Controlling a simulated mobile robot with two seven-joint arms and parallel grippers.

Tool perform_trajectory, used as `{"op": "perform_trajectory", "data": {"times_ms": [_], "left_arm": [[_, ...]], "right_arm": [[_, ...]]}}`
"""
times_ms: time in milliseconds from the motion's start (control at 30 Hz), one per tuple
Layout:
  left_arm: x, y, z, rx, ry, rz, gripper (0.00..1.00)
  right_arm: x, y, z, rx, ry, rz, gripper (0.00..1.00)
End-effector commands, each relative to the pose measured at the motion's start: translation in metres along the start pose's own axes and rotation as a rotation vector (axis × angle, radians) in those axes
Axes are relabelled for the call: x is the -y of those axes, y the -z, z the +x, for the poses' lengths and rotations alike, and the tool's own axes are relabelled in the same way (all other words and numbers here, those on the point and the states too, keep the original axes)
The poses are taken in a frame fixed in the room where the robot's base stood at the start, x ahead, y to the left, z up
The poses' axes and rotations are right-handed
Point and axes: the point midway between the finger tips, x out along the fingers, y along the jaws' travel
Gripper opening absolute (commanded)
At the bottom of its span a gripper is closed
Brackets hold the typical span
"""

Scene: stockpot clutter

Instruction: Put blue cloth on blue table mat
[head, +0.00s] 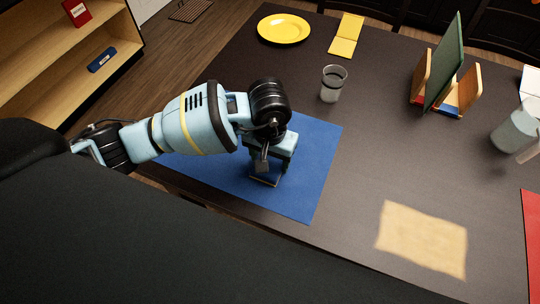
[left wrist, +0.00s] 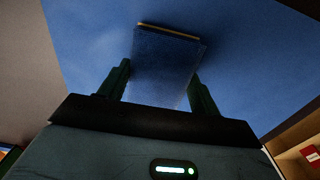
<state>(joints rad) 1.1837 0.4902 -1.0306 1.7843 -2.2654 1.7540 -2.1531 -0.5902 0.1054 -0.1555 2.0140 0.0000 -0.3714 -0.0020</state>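The blue table mat (head: 325,150) lies flat on the dark table, partly hidden by my left arm. My left gripper (head: 267,168) points down over the middle of the mat. In the left wrist view its two fingers (left wrist: 160,90) stand on either side of a darker blue piece with a pale yellow edge, which appears to be the blue cloth (left wrist: 165,60). The fingers seem to touch its sides. In the head view the cloth (head: 266,180) shows only in part below the gripper, over the mat; I cannot tell whether it touches the mat. My right gripper is not in view.
A glass (head: 333,85) stands behind the mat. A yellow plate (head: 284,29) and yellow cloth (head: 346,36) lie at the back. A holder with a green board (head: 443,65) and a pitcher (head: 514,130) stand right. A red mat (head: 533,235) lies at the right edge.

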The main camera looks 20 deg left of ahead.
Motion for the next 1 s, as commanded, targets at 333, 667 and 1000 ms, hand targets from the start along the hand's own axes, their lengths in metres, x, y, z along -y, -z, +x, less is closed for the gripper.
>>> {"op": "perform_trajectory", "data": {"times_ms": [333, 667, 1000], "left_arm": [[0.0, 0.0, 0.0, 0.001, 0.001, 0.0, 0.85], [0.0, 0.002, -0.024, -0.004, 0.0, 0.001, 0.85], [0.0, 0.001, -0.091, -0.004, 0.0, 0.0, 0.85]], "right_arm": [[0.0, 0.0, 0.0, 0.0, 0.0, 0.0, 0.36], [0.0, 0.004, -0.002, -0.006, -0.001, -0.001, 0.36], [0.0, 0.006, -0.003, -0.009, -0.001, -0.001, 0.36]]}}
